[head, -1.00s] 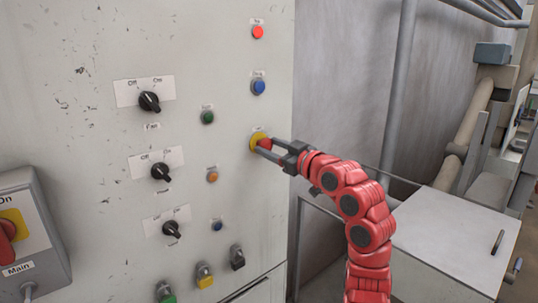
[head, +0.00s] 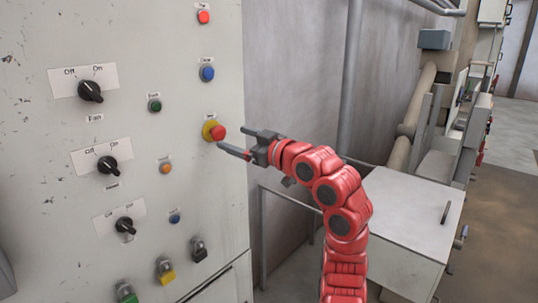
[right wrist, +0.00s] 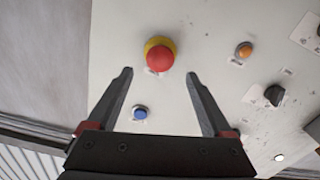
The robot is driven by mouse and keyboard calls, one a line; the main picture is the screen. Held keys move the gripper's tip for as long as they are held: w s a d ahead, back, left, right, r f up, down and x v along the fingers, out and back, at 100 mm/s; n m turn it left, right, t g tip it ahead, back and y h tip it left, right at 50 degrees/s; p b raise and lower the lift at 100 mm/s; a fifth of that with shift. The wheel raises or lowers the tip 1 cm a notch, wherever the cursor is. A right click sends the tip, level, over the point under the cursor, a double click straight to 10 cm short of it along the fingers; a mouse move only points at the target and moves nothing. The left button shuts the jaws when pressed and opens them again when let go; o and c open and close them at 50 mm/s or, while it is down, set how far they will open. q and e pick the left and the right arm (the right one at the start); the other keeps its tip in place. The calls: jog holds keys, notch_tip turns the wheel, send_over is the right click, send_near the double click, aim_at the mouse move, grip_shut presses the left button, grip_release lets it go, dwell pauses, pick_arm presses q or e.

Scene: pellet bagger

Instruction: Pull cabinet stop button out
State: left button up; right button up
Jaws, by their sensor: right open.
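The cabinet stop button is a red mushroom head on a yellow ring (head: 214,131), near the right edge of the pale cabinet front. It also shows in the right wrist view (right wrist: 160,56), above and between the fingertips. My right gripper (head: 233,142) is open and empty, just to the right of the button and apart from it. In the right wrist view its two fingers (right wrist: 165,78) are spread wide with nothing between them. My left gripper is not in view.
The cabinet (head: 90,190) carries black rotary switches (head: 91,91), a blue button (head: 207,73), a red light (head: 204,17), an orange light (head: 166,167) and coloured switches lower down. A grey box (head: 410,215) stands right of my arm.

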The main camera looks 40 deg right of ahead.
jog(key=s+d+b, duration=0.1)
jog(key=s+b, duration=0.2)
jog(key=s, duration=0.9)
jog(key=shift+s, duration=0.4)
jog(key=shift+w, duration=0.15)
